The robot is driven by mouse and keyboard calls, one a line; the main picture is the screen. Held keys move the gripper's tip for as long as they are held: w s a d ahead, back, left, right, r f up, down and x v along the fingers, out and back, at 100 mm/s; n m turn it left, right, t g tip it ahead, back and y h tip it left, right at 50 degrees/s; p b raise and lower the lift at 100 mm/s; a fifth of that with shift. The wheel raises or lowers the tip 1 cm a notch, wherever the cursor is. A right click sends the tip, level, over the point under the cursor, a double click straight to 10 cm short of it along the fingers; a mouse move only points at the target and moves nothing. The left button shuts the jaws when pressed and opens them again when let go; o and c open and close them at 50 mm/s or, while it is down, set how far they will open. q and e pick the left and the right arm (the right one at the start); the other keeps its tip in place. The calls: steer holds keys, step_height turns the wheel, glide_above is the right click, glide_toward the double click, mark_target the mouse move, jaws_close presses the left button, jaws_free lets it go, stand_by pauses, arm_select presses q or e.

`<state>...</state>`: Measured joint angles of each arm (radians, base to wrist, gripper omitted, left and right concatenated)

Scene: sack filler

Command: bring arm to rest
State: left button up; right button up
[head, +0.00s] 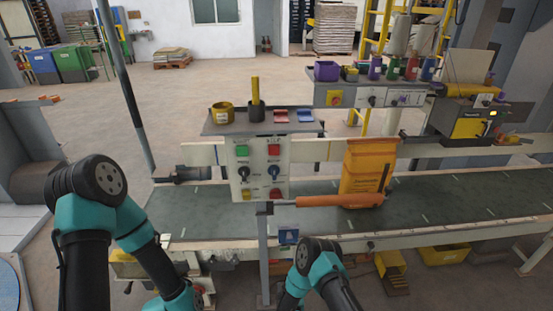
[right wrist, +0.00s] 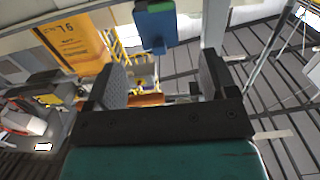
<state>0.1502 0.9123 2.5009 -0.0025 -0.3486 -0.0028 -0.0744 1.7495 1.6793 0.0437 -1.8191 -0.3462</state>
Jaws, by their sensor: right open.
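My right gripper (right wrist: 162,78) shows in the right wrist view with its two dark fingers wide apart. Nothing is held between them. In the head view my right arm (head: 318,268) is bent low at the bottom centre, in front of the conveyor, and its gripper is hidden. My left arm (head: 95,205) rises at the left and bends down toward the conveyor's front edge. Its gripper cannot be made out. An orange sack (head: 367,165) stands upright on the conveyor belt (head: 440,200). It also shows in the right wrist view (right wrist: 75,38).
A control panel (head: 258,170) with buttons and knobs stands before the belt. An orange cylinder (head: 340,200) sticks out beside it. A shelf (head: 225,126) above the panel holds tape and small items. Yellow bins (head: 390,264) lie below the conveyor at right.

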steer(key=s+d+r+m+g+y, duration=0.1)
steer(key=s+d+r+g, duration=0.1)
steer(key=d+r+g, duration=0.15)
steer(key=s+d+r+g+y, duration=0.1)
steer(key=s+d+r+g, duration=0.2)
steer(key=d+g, duration=0.2)
steer(key=s+d+r+g, duration=0.2)
steer(key=s+r, duration=0.1)
steer(key=s, duration=0.3)
steer(key=s+d+r+m+g, duration=0.1)
steer(key=s+d+r+g, duration=0.1)
steer(key=s, duration=0.4)
steer(key=s+d+r+g+y, duration=0.1)
steer(key=s+d+r+g, duration=0.1)
steer(key=s+r+g, duration=0.2)
steer(key=shift+s+d+r, duration=0.3)
steer(key=shift+s+r, duration=0.15)
steer(key=shift+s, duration=0.65)
arm_select(q)
steer(key=shift+c, duration=0.4)
